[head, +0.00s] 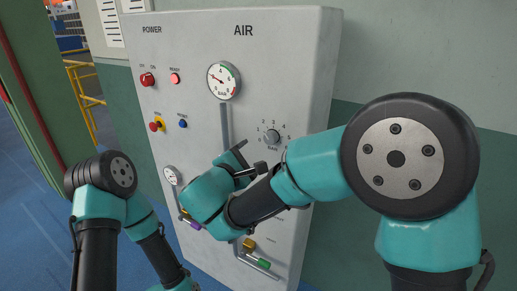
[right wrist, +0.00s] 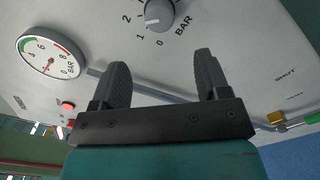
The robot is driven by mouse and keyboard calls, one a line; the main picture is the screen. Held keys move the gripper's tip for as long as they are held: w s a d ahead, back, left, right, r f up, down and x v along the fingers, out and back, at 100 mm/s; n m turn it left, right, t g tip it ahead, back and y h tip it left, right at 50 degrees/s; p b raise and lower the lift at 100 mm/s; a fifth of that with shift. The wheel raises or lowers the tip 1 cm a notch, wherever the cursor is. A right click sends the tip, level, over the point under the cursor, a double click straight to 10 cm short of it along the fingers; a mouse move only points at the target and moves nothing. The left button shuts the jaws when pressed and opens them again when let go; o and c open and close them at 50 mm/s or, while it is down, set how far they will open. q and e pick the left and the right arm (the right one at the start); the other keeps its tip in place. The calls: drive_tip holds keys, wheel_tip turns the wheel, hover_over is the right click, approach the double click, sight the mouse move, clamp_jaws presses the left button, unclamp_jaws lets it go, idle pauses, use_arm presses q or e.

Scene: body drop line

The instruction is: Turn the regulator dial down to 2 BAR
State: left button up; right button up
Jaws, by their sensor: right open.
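The regulator dial (head: 271,137) is a small grey knob on the AIR side of the panel, ringed by printed numbers and BAR. In the right wrist view the knob (right wrist: 160,13) sits at the top, with 0, 1 and 2 readable beside it. A pale pointer mark shows on its left side, roughly toward 1 to 2; the exact setting is unclear. My right gripper (head: 252,157) is open and empty, just below and left of the dial. Its spread fingers (right wrist: 162,62) are apart from the knob. My left gripper is out of view.
The round pressure gauge (head: 223,80) is above left of the dial. Yellow (head: 249,244) and green (head: 264,264) valve parts sit below my right arm.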

drive_tip(key=v, duration=0.7)
drive_tip(key=shift+f, duration=0.1)
drive_tip(key=d+f+m+g, duration=0.1)
drive_tip(key=d+f+g, duration=0.35)
drive_tip(key=f, duration=0.35)
drive_tip(key=d+f+m+g+y, duration=0.1)
drive_tip(key=d+f+g, duration=0.2)
drive_tip(key=d+f, duration=0.45)
drive_tip(key=d+f+m+g, duration=0.1)
drive_tip(key=d+f+g, duration=0.25)
drive_tip(key=f, duration=0.55)
drive_tip(key=s+d+f+m+g+y, duration=0.1)
drive_tip(key=s+d+f+m+y, duration=0.2)
drive_tip(key=s+d+f+m, duration=0.2)
drive_tip(key=s+d+f+m+g+y, duration=0.1)
drive_tip(key=s+d+f+m+y, duration=0.3)
drive_tip(key=f+m, duration=0.3)
drive_tip(key=s+d+f+m+g+y, duration=0.2)
drive_tip(key=s+d+f+m+y, duration=0.2)
drive_tip(key=f, duration=0.9)
drive_tip(key=s+d+m, duration=0.2)
drive_tip(key=m, duration=0.1)
drive_tip(key=shift+d, duration=0.25)
